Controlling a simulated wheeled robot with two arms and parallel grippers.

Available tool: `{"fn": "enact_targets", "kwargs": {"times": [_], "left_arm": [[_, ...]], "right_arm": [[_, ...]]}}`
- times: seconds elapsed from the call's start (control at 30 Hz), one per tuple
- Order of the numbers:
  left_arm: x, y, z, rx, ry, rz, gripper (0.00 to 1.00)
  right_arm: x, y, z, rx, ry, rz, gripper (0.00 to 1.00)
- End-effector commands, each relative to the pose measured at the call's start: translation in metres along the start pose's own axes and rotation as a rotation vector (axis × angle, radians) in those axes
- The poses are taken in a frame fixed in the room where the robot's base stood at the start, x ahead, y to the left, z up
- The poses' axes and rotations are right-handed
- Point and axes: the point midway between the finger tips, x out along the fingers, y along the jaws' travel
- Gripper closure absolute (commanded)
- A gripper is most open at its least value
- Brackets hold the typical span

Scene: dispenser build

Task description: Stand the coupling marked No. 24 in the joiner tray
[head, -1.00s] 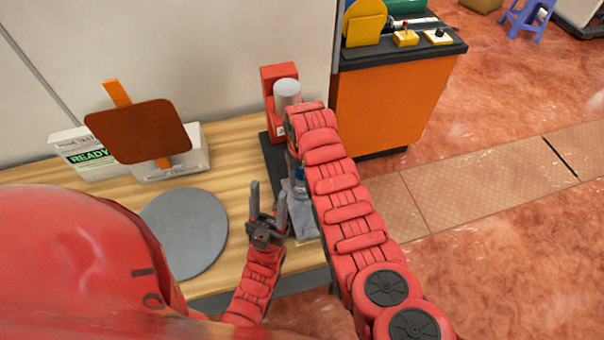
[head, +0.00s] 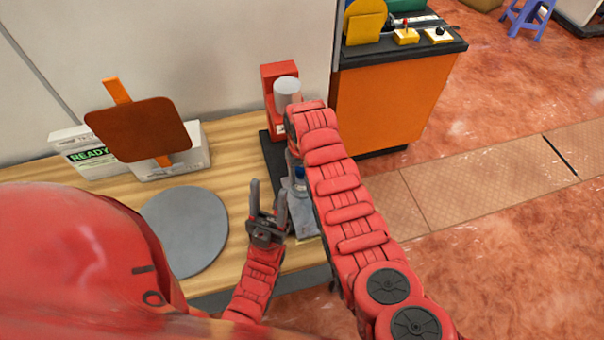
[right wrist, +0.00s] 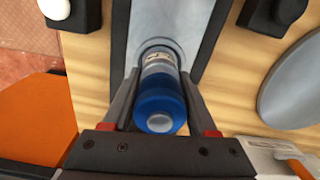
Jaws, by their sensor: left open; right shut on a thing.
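The blue-capped coupling (right wrist: 162,98) is in the right wrist view, with a pale printed label on its body; the number cannot be read. My right gripper (right wrist: 160,80) is shut on it, one finger on each side. The coupling's far end is at a dark round ring on the grey joiner tray (right wrist: 200,30); I cannot tell whether it is seated. In the head view a bit of blue (head: 300,178) shows beside my right arm, which hides most of that gripper. The tray (head: 303,226) is partly hidden there. My left gripper (head: 267,190) is open and empty, left of the tray.
A grey round disc (head: 186,230) lies on the wooden table (head: 235,150). A red stand with a grey cylinder (head: 286,92) is behind the tray. A brown panel (head: 138,130) and white boxes stand at the back left. An orange cabinet (head: 385,105) is to the right.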

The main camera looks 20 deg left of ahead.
Motion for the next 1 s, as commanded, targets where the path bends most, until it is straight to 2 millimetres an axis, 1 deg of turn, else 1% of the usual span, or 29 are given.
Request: {"fn": "enact_targets", "kwargs": {"times": [0.57, 1.0], "left_arm": [[-0.0030, 0.0002, 0.0005, 0.000, 0.000, 0.000, 0.50], [-0.0084, 0.0004, 0.0014, 0.000, 0.000, 0.000, 0.50]], "right_arm": [[-0.0005, 0.0003, 0.0000, 0.000, 0.002, 0.000, 1.00], [0.0074, 0.0004, 0.0002, 0.001, 0.001, 0.000, 1.00]]}}
